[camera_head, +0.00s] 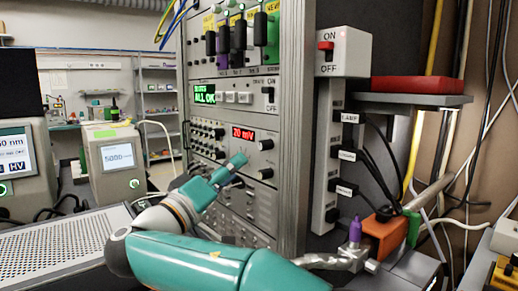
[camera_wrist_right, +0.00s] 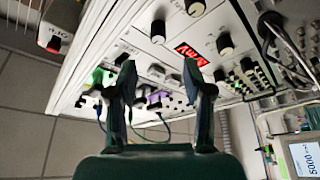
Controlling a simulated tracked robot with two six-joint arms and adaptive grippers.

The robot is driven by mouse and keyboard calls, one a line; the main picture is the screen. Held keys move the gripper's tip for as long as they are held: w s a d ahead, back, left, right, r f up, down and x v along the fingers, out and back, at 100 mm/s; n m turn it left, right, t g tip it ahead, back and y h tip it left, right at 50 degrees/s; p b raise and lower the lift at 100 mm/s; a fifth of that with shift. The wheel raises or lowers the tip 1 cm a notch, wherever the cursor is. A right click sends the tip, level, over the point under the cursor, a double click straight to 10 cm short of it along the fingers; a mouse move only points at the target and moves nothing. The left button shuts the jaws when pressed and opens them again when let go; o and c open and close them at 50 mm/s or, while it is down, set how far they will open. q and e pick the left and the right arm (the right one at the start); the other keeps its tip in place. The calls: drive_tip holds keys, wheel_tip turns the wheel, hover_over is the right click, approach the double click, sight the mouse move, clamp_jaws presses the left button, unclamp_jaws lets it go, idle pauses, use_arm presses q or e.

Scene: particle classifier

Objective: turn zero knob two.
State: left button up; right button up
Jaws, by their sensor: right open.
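The instrument rack (camera_head: 297,120) carries a panel with a red 70 mV display (camera_head: 242,134). Dark round knobs sit right of it, an upper knob (camera_head: 266,144) and a lower knob (camera_head: 266,174). Smaller knobs (camera_head: 219,133) sit in rows to its left. I cannot read which one is zero knob two. My right gripper (camera_head: 236,163) is in front of the panel just below the display and hides part of it. In the right wrist view my right gripper (camera_wrist_right: 160,68) is open and empty, its fingertips apart, with panel knobs (camera_wrist_right: 158,32) beyond. My left gripper is not in view.
A red-switched ON/OFF box (camera_head: 343,52) is at the rack's right. A perforated metal box (camera_head: 55,245) and two instruments with screens (camera_head: 118,155) stand left.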

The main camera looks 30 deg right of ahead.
sight(260, 147)
drive_tip(key=x, duration=1)
drive_tip(key=shift+p, duration=0.4)
drive_tip(key=shift+s, duration=0.1)
clamp_jaws()
